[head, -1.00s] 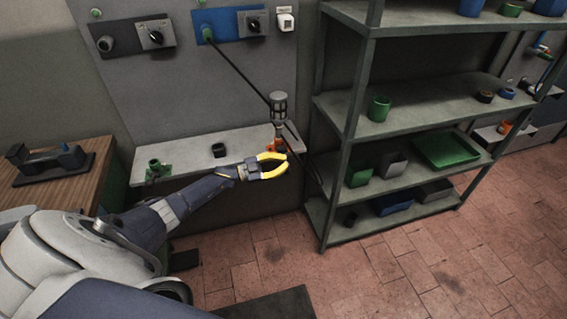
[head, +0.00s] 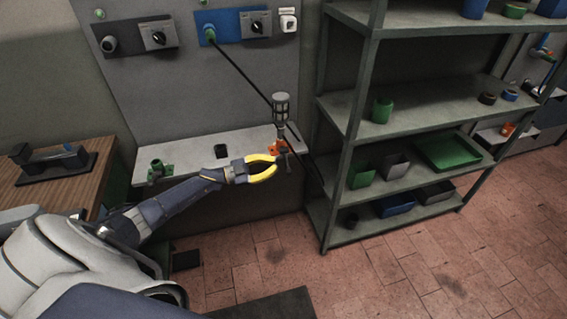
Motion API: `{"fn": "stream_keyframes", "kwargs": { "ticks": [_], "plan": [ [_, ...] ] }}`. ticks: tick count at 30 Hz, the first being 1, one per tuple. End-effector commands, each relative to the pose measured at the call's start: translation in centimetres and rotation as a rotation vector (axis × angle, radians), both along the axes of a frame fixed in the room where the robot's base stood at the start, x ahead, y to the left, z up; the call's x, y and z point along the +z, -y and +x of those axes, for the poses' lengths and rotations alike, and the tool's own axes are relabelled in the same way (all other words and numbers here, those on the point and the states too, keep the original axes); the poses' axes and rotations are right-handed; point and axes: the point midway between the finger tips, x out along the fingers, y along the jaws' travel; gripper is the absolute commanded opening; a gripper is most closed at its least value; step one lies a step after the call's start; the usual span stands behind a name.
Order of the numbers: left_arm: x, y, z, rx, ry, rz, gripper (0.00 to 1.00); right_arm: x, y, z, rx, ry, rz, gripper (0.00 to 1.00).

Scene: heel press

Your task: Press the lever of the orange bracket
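The orange bracket (head: 273,149) sits near the right end of the narrow grey ledge (head: 190,150). A grey caged lamp-like piece (head: 281,108) stands above it, and a slim grey part, possibly its lever (head: 284,160), hangs at its right side. My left gripper (head: 277,164) has yellow fingers, curved and parted at the middle, just in front of and below the bracket. Its tips look close together near the slim part; I cannot tell whether they touch it. Nothing shows between the fingers. My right gripper is not in view.
A green bracket (head: 157,170) and a dark cup (head: 221,151) share the ledge. A black cable slants from the blue panel (head: 238,27) down past the bracket. A metal shelf (head: 400,131) stands close on the right.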

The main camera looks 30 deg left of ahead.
Motion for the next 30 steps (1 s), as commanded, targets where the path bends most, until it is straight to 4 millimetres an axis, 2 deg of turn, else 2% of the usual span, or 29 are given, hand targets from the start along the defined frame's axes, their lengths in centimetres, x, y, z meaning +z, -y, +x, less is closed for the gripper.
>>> {"fn": "stream_keyframes", "kwargs": {
  "ticks": [3,10,27,30],
  "plan": [
    [-0.2,-1.3,-1.1,0.001,-0.001,0.001,0.00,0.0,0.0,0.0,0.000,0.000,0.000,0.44],
    [-0.4,-2.6,-2.2,0.001,0.001,0.002,0.00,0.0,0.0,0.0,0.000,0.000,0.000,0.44],
    [-0.4,-2.8,-2.4,0.001,0.001,0.000,0.00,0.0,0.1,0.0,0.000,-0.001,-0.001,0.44],
    [-1.3,-2.7,-2.4,0.018,-0.011,-0.001,0.00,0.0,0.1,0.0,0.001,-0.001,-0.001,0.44]
  ]
}}
